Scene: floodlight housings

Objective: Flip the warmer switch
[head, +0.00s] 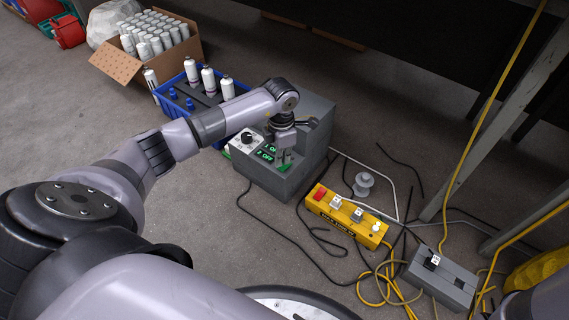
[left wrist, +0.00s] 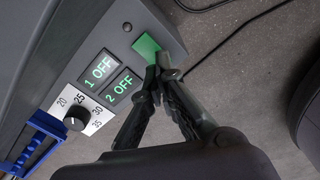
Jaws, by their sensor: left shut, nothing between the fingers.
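The grey warmer box (head: 318,115) stands on the floor near the centre of the head view. Its panel shows a dial (left wrist: 76,119) marked 20 to 35 and two displays, "1 OFF" (left wrist: 101,68) and "2 OFF" (left wrist: 121,88). A green square (left wrist: 146,47) sits at the panel's end beside the displays. My left gripper (left wrist: 157,74) is shut and empty, its tips overlapping the green square's lower edge; I cannot tell whether they touch it. In the head view the left gripper (head: 284,156) is over the panel's right part. The switch itself is not clearly visible. My right gripper is not in view.
A yellow power strip (head: 345,216) with a red switch and plugs lies to the right. A grey box (head: 440,278), cables and a metal frame (head: 480,130) are further right. A blue crate (head: 180,108) with bottles and a cardboard box (head: 122,68) stand behind left.

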